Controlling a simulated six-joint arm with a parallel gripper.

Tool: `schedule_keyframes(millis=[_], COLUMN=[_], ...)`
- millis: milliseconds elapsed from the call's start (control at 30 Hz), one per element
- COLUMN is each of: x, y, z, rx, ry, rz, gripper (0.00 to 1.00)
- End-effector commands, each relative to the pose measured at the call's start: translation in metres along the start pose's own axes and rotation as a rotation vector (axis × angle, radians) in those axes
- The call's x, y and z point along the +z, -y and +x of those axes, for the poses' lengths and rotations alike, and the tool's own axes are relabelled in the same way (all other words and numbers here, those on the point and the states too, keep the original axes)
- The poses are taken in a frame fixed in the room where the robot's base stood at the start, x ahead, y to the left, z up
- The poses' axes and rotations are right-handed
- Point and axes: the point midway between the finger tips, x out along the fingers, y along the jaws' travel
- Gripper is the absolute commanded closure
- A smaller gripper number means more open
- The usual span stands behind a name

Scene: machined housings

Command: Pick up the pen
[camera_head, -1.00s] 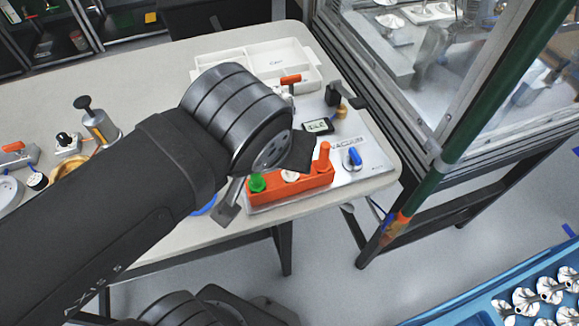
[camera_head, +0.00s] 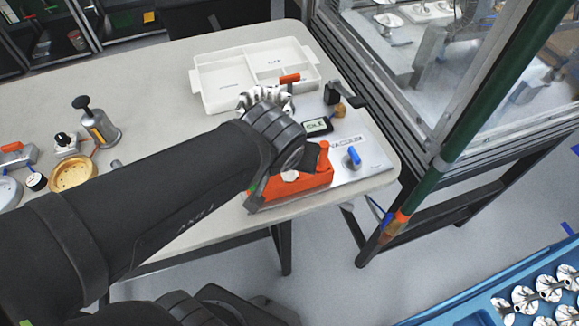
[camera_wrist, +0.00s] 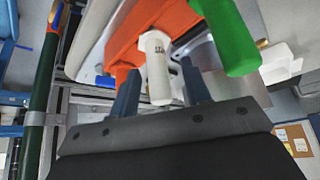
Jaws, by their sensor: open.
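I cannot make out a pen in either view. My gripper (camera_wrist: 160,88) is open, its two dark fingers apart. In the wrist view a white cylinder (camera_wrist: 157,68) with lettering stands between the fingers, with no clear contact visible. A green cylinder (camera_wrist: 230,35) is to its right. Both come from an orange block (camera_wrist: 150,20). In the head view my wrist covers part of the orange block (camera_head: 305,183) at the table's front right, and the fingertips are mostly hidden.
A white divided tray (camera_head: 215,62) stands at the table's back. A small display (camera_head: 317,126) and blue knob (camera_head: 354,156) are near the block. A grey canister (camera_head: 103,128) and yellow dish (camera_head: 73,173) are left. A green post (camera_head: 475,100) rises at right.

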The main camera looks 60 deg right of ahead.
Motion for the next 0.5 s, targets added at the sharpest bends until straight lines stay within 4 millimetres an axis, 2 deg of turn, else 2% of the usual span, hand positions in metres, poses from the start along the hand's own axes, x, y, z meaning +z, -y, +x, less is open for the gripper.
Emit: schedule_keyframes(millis=[133, 367, 400, 500], x=[0.0005, 0.0000, 0.0000, 0.0000], y=[0.0002, 0.0000, 0.0000, 0.0000], z=[0.0092, 0.0099, 0.0099, 0.0098], rx=[0.000, 0.001, 0.001, 0.001], ry=[0.001, -0.001, -0.001, -0.001], rz=[-0.001, -0.001, -0.001, 0.000], gripper=[0.56, 0.56, 0.58, 0.78])
